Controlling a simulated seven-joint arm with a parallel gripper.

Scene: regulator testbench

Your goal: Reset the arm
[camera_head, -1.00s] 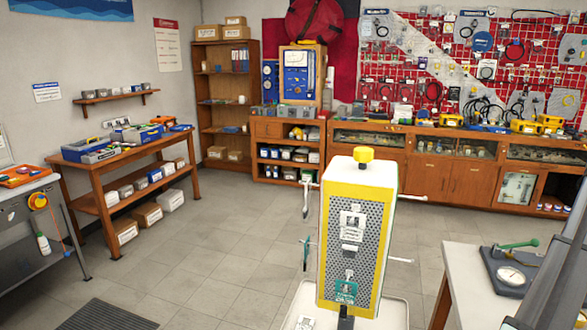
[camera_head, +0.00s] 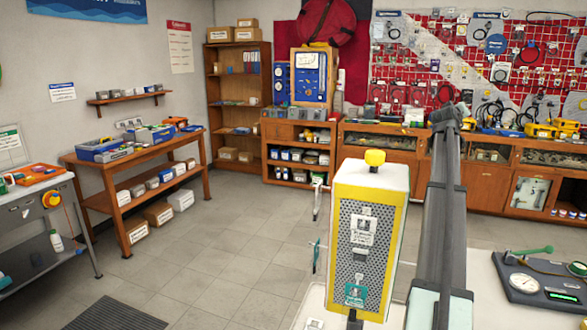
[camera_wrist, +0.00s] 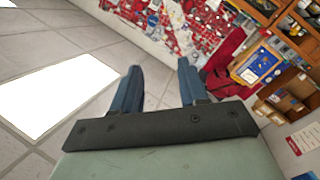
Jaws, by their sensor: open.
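My gripper (camera_wrist: 157,85) shows in the wrist view with two blue fingers spread apart and nothing between them. Beyond the fingers lie floor tiles and the red pegboard wall, seen tilted. In the head view my grey arm stands nearly upright right of centre, beside the yellow and white regulator test unit (camera_head: 367,240). The arm covers part of the cabinets and pegboard behind it. I cannot make out the fingers in the head view.
A pale bench (camera_head: 485,300) with a gauge device (camera_head: 525,284) and green lever is at the lower right. A wooden workbench (camera_head: 130,155) stands at left, a metal cart (camera_head: 35,240) nearer. Wooden cabinets (camera_head: 480,185) line the back. The middle floor is clear.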

